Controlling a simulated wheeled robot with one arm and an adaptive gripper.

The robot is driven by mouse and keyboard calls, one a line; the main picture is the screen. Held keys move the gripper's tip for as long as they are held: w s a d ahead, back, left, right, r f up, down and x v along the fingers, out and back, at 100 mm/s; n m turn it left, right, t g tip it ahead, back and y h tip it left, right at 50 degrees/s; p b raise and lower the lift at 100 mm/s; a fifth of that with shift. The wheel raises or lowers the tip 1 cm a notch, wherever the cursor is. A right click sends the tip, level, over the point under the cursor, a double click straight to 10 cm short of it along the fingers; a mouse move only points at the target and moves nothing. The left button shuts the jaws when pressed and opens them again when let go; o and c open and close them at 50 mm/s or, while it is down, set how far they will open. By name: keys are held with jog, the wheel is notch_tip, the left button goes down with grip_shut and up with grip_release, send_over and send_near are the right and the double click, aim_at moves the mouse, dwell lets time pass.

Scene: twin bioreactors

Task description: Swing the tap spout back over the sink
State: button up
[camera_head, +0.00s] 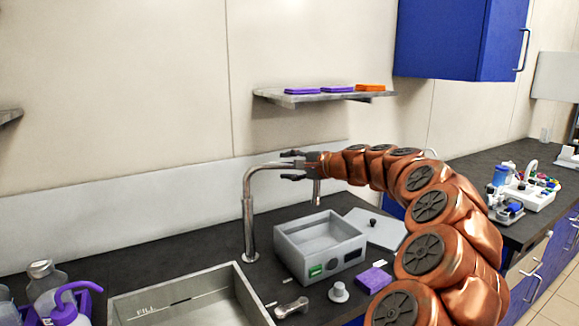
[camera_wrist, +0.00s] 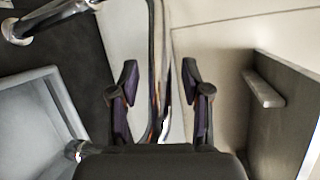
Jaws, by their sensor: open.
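The chrome tap (camera_head: 249,228) stands on the dark counter behind the sink's right corner. Its spout (camera_head: 267,166) points right, with the outlet (camera_head: 317,192) hanging down above the area behind the grey box, away from the sink (camera_head: 180,302). My gripper (camera_head: 288,165) is at the spout, reaching in from the right with its fingers pointing left. In the wrist view, my gripper (camera_wrist: 160,78) is open, one finger on each side of the shiny spout (camera_wrist: 157,60), with gaps visible. The tap column (camera_wrist: 22,30) shows at upper left. The outlet end (camera_wrist: 88,149) shows at lower left.
A purple block (camera_head: 374,280) and small fittings lie in front. A wall shelf (camera_head: 325,97) hangs above.

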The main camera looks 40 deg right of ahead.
jog(key=shift+c, duration=0.2)
grip_shut()
dwell(0.4)
